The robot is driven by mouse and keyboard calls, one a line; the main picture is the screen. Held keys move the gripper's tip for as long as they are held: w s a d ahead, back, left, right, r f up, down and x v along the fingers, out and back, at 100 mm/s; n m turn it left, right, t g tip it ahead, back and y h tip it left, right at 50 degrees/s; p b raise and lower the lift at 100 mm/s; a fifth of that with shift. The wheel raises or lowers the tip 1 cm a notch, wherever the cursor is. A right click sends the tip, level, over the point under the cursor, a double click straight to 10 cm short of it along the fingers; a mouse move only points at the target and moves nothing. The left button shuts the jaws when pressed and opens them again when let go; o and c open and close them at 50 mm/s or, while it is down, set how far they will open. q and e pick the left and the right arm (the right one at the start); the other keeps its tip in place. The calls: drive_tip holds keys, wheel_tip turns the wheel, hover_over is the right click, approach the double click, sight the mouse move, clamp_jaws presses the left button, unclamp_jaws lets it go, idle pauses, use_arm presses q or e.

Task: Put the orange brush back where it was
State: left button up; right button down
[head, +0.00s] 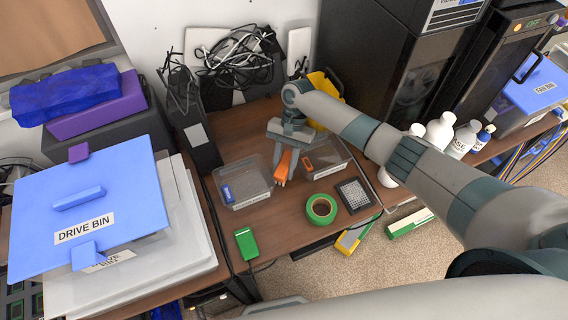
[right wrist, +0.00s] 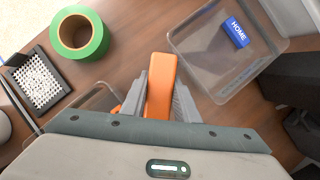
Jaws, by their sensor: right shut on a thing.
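The orange brush (head: 284,166) is between the fingers of my right gripper (head: 284,150). In the head view it points down toward the table, between two clear trays. In the right wrist view the brush (right wrist: 162,88) shows as an orange bar with a grey finger on each side. The right gripper (right wrist: 161,103) is shut on it. The brush's far end is hidden by the gripper, and I cannot tell whether its lower end touches the table. My left gripper is not in view.
The left clear tray (head: 256,199) holds a blue HOME tag (head: 228,193). The right clear tray (head: 336,171) holds an orange item (head: 307,164). Green tape (head: 321,209), a black-framed grid (head: 354,195) and a green box (head: 246,243) lie nearby. Tangled cables stand behind.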

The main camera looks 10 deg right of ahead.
drive_tip(key=shift+f, duration=0.65)
drive_tip(key=shift+f+b, duration=0.3)
drive_tip(key=shift+f, duration=0.1)
idle(0.4)
drive_tip(key=c, duration=1.7)
unclamp_jaws()
drive_tip(key=o, duration=0.6)
drive_tip(key=shift+r, duration=0.1)
drive_tip(key=shift+p+v, duration=2.95)
drive_tip(key=shift+v, duration=0.95)
drive_tip(key=shift+s, duration=0.15)
